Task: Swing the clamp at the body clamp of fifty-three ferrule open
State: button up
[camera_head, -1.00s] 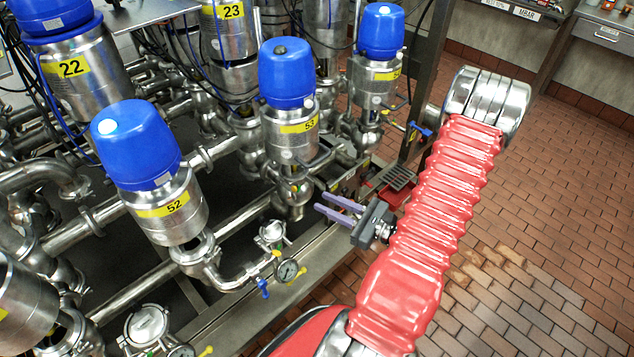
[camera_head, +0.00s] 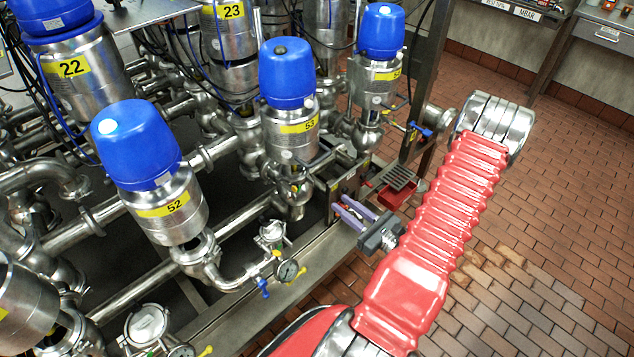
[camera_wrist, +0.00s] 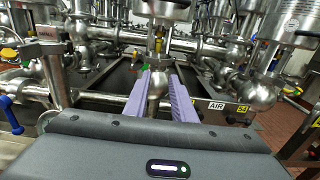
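Valve 53 (camera_head: 289,128), a steel ferrule body with a blue cap and a yellow label, stands at the centre of the head view. Its lower body (camera_head: 293,190) has small green and red marks; the body clamp is too small to make out for certain. My gripper (camera_head: 343,210) is to the right of and slightly below that lower body, apart from it. Its two purple fingers are spread with nothing between them. In the wrist view, the fingers (camera_wrist: 150,92) point forward, and a steel fitting (camera_wrist: 157,80) shows beyond and between them.
Valve 52 (camera_head: 163,203) stands to the left, with a pressure gauge (camera_head: 287,270) near the front frame rail. A red tray with a grate (camera_head: 399,180) and a blue-handled cock (camera_head: 421,130) lie near my arm. Open brick floor (camera_head: 560,200) is on the right.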

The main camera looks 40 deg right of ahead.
jog(key=w, duration=1.2)
jog(key=shift+w+a, duration=0.2)
grip_shut()
dwell(1.3)
